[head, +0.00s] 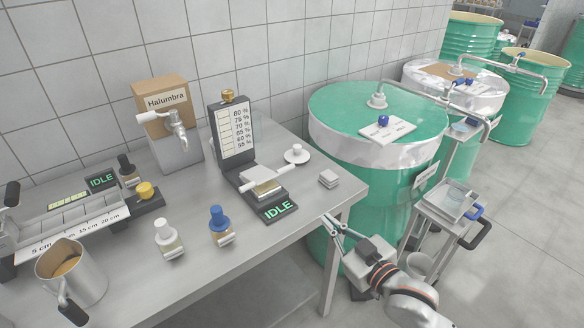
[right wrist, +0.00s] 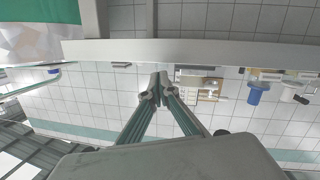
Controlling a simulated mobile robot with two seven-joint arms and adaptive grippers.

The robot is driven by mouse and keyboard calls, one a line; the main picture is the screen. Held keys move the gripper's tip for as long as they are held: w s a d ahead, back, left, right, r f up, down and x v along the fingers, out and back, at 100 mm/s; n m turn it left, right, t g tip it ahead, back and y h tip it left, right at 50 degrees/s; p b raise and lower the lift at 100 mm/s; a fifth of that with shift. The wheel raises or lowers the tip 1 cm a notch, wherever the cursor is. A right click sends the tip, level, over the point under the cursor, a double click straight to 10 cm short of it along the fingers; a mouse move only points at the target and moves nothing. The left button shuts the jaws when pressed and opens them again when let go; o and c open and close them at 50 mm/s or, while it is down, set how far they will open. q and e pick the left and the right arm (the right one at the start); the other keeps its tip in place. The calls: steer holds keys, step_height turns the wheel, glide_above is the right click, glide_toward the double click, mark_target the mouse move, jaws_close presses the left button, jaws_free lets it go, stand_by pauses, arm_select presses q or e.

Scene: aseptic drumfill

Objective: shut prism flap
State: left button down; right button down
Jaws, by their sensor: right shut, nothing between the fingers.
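The dark refractometer-like device (head: 234,135) with an upright percent scale stands on the steel table. Its pale flap plate (head: 259,178) with white side handles lies over a gold-coloured block at the device's base, above an IDLE display. The plate looks slightly raised, but I cannot tell its exact angle. My right gripper (head: 332,222) is shut and empty beside the table's front right corner, apart from the device. In the right wrist view, its closed fingertips (right wrist: 158,86) show centrally, with the device (right wrist: 199,85) just right of them. My left gripper is not in view.
A blue-capped bottle (head: 220,226) and a white-capped bottle (head: 168,238) stand in front of the device. A small grey block (head: 329,179) and a white knobbed dish (head: 297,156) are to its right. A green drum (head: 375,135) stands beyond the table (head: 255,250).

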steer(key=w+a+r+t+y, duration=0.2)
steer(key=w+a+r+y, duration=0.25)
steer(key=r, duration=0.35)
steer(key=d+r+x, duration=0.1)
steer(key=r+x, duration=0.1)
steer(key=x, duration=0.8)
steer(key=shift+m, duration=0.4)
steer(key=shift+d+f+b, duration=0.1)
steer(key=shift+f+b, duration=0.2)
steer(key=shift+f, duration=2.05)
